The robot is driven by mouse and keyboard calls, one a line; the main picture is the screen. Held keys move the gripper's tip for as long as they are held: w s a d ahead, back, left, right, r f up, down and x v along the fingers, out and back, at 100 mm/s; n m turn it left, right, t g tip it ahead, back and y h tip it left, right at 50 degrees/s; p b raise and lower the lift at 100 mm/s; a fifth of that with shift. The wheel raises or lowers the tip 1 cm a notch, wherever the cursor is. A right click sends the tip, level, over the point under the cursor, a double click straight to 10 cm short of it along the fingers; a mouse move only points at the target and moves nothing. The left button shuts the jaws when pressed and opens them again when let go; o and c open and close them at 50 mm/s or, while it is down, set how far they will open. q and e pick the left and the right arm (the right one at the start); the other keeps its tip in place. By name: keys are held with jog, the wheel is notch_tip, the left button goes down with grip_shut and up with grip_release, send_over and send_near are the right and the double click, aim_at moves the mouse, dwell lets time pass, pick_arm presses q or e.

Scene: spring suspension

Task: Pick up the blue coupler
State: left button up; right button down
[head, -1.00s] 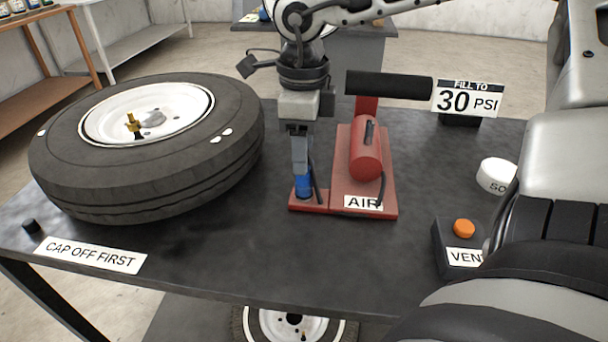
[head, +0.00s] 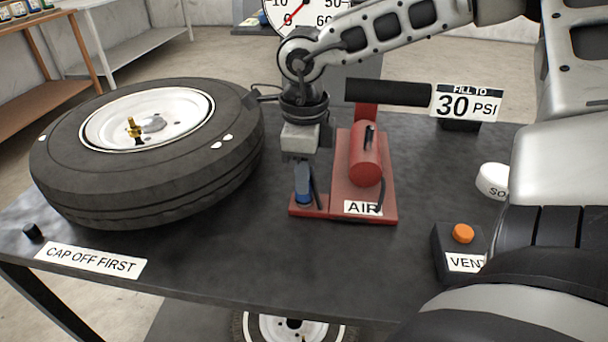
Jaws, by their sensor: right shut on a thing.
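The blue coupler (head: 304,198) stands upright at the front left of the red air pump's base, partly covered by my fingers. My right gripper (head: 303,186) comes down from above and is shut on the coupler. The coupler still appears to be at its place on the red base; I cannot see a gap beneath it. My left gripper is not in view.
The red pump (head: 366,160) with its black handle (head: 388,91) stands right beside my right gripper. A large tire (head: 150,185) lies to the left. A VENT box (head: 447,245) with an orange button is at the right. The front middle of the dark table (head: 240,262) is clear.

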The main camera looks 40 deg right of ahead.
jog(key=shift+r, duration=0.15)
